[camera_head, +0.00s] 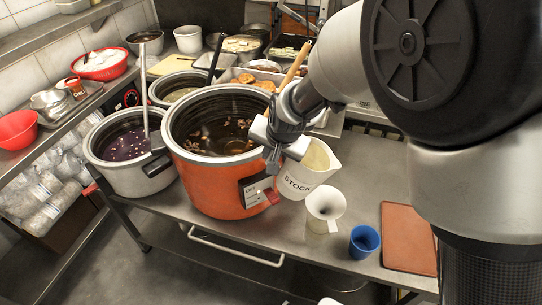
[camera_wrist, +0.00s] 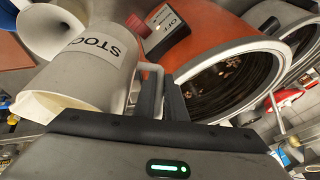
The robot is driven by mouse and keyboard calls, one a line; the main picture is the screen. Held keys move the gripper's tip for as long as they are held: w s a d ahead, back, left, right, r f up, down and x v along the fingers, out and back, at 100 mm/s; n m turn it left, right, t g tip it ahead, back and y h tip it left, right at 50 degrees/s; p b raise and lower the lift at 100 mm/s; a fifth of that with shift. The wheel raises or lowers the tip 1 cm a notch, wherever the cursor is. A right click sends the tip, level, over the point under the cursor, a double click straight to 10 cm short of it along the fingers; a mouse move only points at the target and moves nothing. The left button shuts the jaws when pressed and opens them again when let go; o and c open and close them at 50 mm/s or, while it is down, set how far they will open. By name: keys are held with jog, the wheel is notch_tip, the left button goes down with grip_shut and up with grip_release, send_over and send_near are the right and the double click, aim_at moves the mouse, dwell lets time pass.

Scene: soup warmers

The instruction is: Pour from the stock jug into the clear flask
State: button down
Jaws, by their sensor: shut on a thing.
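The white stock jug (camera_head: 297,181), labelled STOCK, is held beside the orange soup warmer, its open mouth up and slightly tilted. In the wrist view the jug (camera_wrist: 85,65) fills the left, with a pale yellowish inside at its mouth. My gripper (camera_head: 273,155) is shut on the jug's handle, also seen in the wrist view (camera_wrist: 163,95).
The orange warmer (camera_head: 215,185) with dark soup stands close left of the jug, with a grey pot (camera_head: 135,178) beyond. A blue cup (camera_head: 364,241) and a brown board (camera_head: 408,238) lie to the right on the counter (camera_head: 300,245). The front strip is clear.

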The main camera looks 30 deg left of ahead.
jog(key=shift+w+r+y+b, duration=0.1)
jog(key=shift+r+y+b, duration=0.5)
jog(key=shift+b, duration=1.45)
jog(key=shift+a+r, duration=0.1)
jog(key=shift+r, duration=0.05)
jog(key=shift+b, duration=0.75)
jog(key=shift+r, duration=0.2)
jog(key=shift+b, duration=0.75)
jog(key=shift+r+y+b, duration=0.15)
jog(key=shift+y+b, duration=0.15)
jog(key=shift+b, duration=0.05)
jog(key=shift+m+b, duration=0.3)
jog(key=shift+b, duration=0.3)
jog(key=shift+r+y+b, duration=0.15)
jog(key=shift+y+b, duration=0.15)
jog(key=shift+b, duration=0.65)
